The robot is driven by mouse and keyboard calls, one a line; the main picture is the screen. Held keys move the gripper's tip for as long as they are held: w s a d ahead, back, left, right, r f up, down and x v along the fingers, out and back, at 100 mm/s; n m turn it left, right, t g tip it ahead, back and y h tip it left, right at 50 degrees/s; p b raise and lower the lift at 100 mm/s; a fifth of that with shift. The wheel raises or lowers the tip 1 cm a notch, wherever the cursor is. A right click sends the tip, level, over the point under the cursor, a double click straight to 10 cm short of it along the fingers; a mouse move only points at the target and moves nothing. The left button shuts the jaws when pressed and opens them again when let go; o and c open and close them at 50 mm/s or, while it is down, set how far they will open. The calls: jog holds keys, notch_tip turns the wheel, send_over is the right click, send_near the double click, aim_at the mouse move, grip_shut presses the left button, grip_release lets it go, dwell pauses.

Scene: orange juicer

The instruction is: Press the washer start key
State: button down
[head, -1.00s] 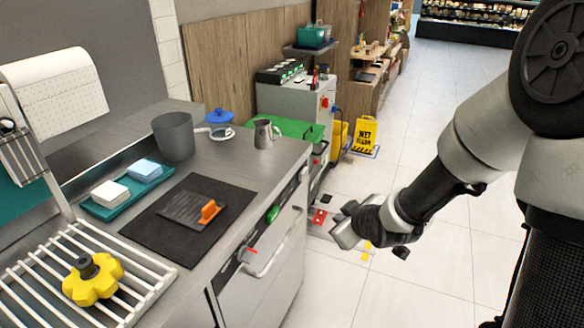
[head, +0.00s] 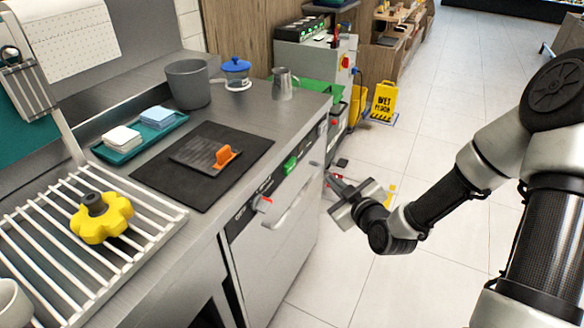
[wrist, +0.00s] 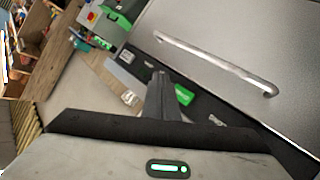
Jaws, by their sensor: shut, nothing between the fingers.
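The washer (head: 272,262) is built in under the steel counter, with a grey door and a bar handle (head: 291,208). A dark control strip runs above the door. On it are a green key (head: 291,165) and a red-tipped control (head: 263,203). My gripper (head: 332,176) is shut and empty, in front of the strip's far right end and apart from the green key. In the wrist view my shut fingers (wrist: 164,92) point at the strip, with the green key (wrist: 184,95) just right of the tips. Small markings on the strip are too blurred to read.
The counter holds a black mat (head: 170,192) with an orange-handled tool, a teal tray (head: 126,153), a grey pot (head: 189,84) and a metal jug (head: 283,88). A yellow wet floor sign (head: 384,101) stands behind. The floor on the right is clear.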

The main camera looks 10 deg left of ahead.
aim_at(294, 166)
jog(key=w+a, duration=0.3)
jog(key=a, duration=0.5)
jog(key=shift+a+b, duration=0.15)
jog(key=shift+b, duration=0.25)
dwell(1.7)
jog(key=shift+w+a, duration=0.1)
jog(key=shift+a, duration=0.15)
jog(key=shift+w+a+b, duration=0.15)
jog(key=shift+a+b, duration=0.3)
jog(key=shift+a, duration=0.05)
dwell(0.7)
dwell(0.3)
jog(key=shift+s+d, duration=0.3)
jog(key=shift+d, duration=0.6)
